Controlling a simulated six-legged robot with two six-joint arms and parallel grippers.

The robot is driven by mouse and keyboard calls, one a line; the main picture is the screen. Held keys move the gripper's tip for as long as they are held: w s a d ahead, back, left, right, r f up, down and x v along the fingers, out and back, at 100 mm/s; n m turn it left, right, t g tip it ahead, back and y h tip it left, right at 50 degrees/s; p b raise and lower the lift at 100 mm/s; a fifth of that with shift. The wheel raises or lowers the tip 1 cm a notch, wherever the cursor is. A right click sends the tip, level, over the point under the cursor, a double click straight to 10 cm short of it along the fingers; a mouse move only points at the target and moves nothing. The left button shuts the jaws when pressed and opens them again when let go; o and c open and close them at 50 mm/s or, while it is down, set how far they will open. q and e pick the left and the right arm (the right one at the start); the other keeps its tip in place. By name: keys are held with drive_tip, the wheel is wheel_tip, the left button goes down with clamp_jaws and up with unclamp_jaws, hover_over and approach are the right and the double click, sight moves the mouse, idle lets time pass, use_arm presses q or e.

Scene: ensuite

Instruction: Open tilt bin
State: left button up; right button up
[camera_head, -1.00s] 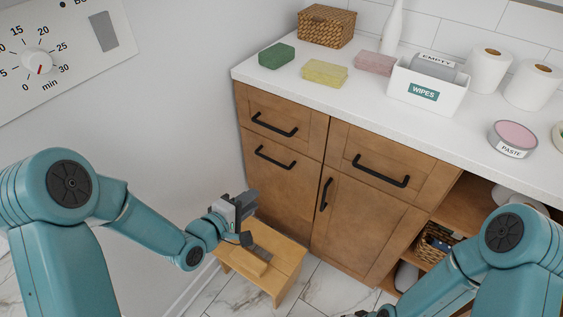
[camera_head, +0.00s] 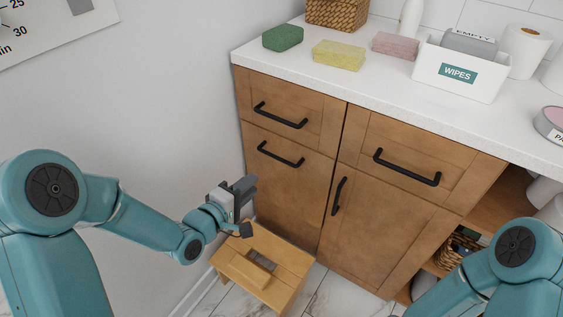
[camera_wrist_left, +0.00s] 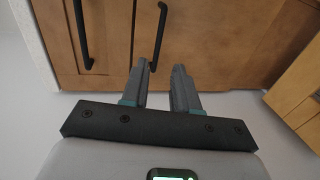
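The wooden cabinet's lower left front (camera_head: 285,189) appears to be the tilt bin; it is closed flush. Its black bar handle (camera_head: 281,155) runs across its upper part. In the wrist view this handle (camera_wrist_left: 160,38) lies beyond the fingertips, nearly in line with the left finger's tip. My left gripper (camera_head: 247,208) is left of the bin front, above a small stool, apart from the handle. Its two fingers (camera_wrist_left: 163,78) are apart with nothing between them. My right arm enters at lower right; its gripper is out of view.
The wooden step stool (camera_head: 262,268) stands before the cabinet below my left gripper. A drawer handle (camera_head: 280,116) is above the bin; another drawer and a door are to the right. The counter (camera_head: 375,78) holds sponges, a basket and a wipes box. A wall is at left.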

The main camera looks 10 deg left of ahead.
sight(281, 160)
use_arm(q)
drive_tip(key=b+x, duration=0.2)
drive_tip(key=x, duration=1.3)
drive_tip(key=shift+d+r, duration=0.1)
drive_tip(key=shift+c, duration=0.3)
clamp_jaws()
